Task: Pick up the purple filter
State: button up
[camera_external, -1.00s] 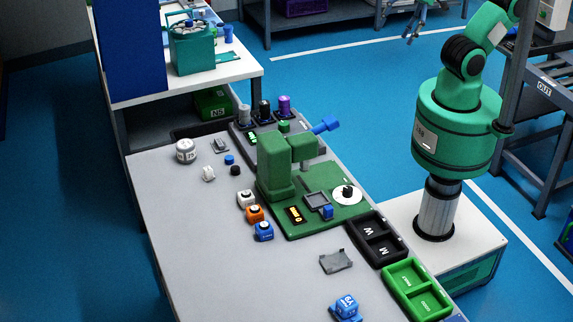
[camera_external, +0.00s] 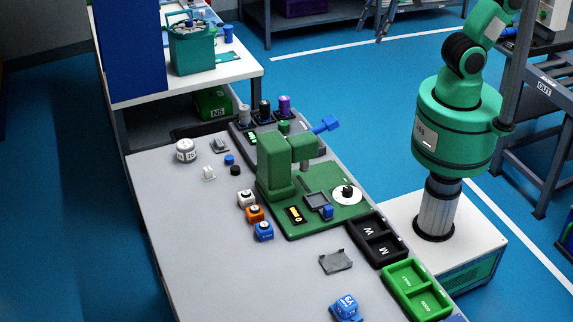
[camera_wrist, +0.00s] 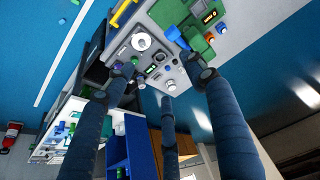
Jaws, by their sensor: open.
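The purple filter (camera_external: 284,103) stands upright at the back right end of the row of cylinders on the grey test unit, in the external view. I cannot make it out with certainty in the wrist view. My gripper (camera_external: 387,20) is partly in the external view at the top edge, to the right of the filter and apart from it. In the wrist view my gripper's (camera_wrist: 165,85) dark blue fingers are spread open with nothing between them. The test unit lies beyond the fingertips there.
A black cylinder (camera_external: 264,108) and a grey cylinder (camera_external: 244,114) stand beside the purple filter. A green press (camera_external: 275,165) with a blue handle (camera_external: 326,124) stands in front. A white table (camera_external: 235,68) with a teal container (camera_external: 192,50) is behind.

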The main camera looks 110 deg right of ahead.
jog(key=w+d+f+g+p, duration=0.1)
jog(key=w+d+f, duration=0.3)
jog(key=w+d, duration=0.45)
jog(key=m+g+p, duration=0.2)
jog(key=g+p, duration=0.1)
jog(key=g, duration=0.1)
send_over(284, 97)
notch_tip(284, 97, down, 25)
jog(key=shift+w+a+r, duration=0.1)
jog(key=shift+w+r, duration=0.05)
jog(key=shift+f+b, duration=0.45)
jog(key=shift+f, duration=3.85)
